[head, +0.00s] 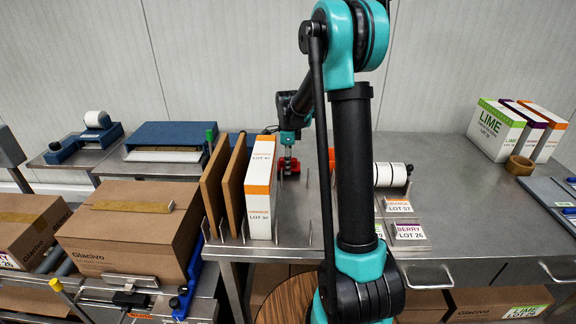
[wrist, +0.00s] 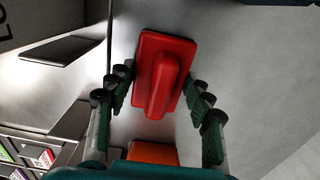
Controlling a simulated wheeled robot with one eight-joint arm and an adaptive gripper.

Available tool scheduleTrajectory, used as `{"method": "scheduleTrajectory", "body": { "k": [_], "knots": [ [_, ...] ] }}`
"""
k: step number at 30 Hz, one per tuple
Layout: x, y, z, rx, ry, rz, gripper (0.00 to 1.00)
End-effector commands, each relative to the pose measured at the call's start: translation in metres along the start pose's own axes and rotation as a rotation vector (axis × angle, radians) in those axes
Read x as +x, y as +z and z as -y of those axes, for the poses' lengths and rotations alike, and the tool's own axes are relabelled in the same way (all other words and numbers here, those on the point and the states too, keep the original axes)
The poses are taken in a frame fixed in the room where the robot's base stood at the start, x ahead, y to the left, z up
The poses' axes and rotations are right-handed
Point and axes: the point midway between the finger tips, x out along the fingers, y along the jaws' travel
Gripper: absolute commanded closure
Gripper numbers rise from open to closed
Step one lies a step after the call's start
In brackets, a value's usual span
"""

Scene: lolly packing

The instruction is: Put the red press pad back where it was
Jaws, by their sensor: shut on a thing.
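The red press pad (head: 291,166) is a flat red plate with a raised rounded grip. In the head view it shows small below my gripper (head: 289,146), just right of the orange-and-white carton, over the steel bench. In the wrist view the pad (wrist: 165,75) lies between the green fingers of my gripper (wrist: 163,90), which is shut on it. The exact contact of the fingertips is hard to see. I cannot tell whether the pad touches the bench.
Brown boards (head: 216,185) and an orange-and-white carton (head: 260,190) stand upright in a rack left of my arm. White rolls (head: 388,174) and label cards (head: 405,206) lie to the right. Cartons (head: 497,128) stand at the far right. The right middle bench (head: 460,205) is clear.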

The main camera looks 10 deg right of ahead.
Motion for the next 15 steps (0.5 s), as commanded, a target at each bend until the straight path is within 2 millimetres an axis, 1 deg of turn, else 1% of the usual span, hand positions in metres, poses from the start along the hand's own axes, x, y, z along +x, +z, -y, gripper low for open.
{"method": "scheduleTrajectory", "body": {
  "k": [2, 12, 13, 15],
  "knots": [
    [0.0068, 0.0000, 0.0000, 0.000, 0.000, 0.000, 0.69],
    [0.0099, 0.0000, -0.0001, 0.000, 0.000, 0.000, 0.69],
    [0.0095, 0.0000, -0.0001, 0.000, 0.000, 0.000, 0.45],
    [0.0094, 0.0000, -0.0001, 0.000, 0.000, 0.000, 0.36]
  ]
}}
